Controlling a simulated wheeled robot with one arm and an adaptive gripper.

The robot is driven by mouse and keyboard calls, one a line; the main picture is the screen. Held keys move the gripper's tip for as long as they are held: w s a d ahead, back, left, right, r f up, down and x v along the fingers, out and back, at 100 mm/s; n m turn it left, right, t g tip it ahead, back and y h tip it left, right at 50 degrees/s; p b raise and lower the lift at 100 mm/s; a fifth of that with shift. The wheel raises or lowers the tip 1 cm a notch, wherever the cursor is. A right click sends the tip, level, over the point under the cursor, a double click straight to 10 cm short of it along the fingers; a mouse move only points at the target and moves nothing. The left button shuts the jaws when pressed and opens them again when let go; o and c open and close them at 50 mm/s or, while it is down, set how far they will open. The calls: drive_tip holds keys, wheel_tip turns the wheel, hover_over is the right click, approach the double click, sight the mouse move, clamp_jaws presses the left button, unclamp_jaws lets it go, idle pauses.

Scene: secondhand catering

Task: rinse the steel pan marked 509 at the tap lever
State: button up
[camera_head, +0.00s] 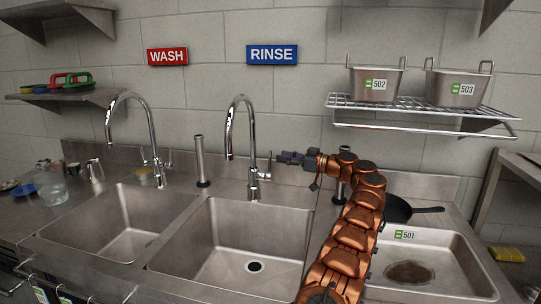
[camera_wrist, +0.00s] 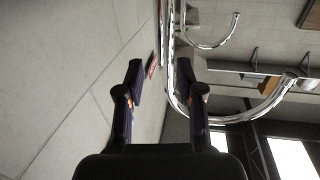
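No pan marked 509 shows in either view. The right-hand chrome tap (camera_head: 251,140) stands behind the middle sink under the blue RINSE sign. Its small lever (camera_head: 265,175) is on the right side of its base. My gripper (camera_head: 284,157) reaches in from the right, close beside this tap and a little above the lever. In the wrist view my gripper (camera_wrist: 160,82) is open and holds no pan. Chrome tap tubing (camera_wrist: 174,80) shows beyond its fingers. I cannot tell whether the gripper touches the tap.
The sink basin under this tap (camera_head: 212,250) is empty. Another tap (camera_head: 150,130) and basin (camera_head: 105,240) are to the left, under the WASH sign. Pans marked 502 (camera_head: 362,92) and 503 (camera_head: 447,98) stand on a wire rack. A pan marked 501 (camera_head: 455,250) and a black skillet (camera_head: 397,208) are right of my arm.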

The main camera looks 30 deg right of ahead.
drive_tip(key=p, duration=0.1)
hover_over(270, 173)
drive_tip(key=shift+w+d, duration=0.1)
drive_tip(key=shift+d, duration=0.05)
drive_tip(key=shift+c, duration=0.3)
clamp_jaws()
idle(0.4)
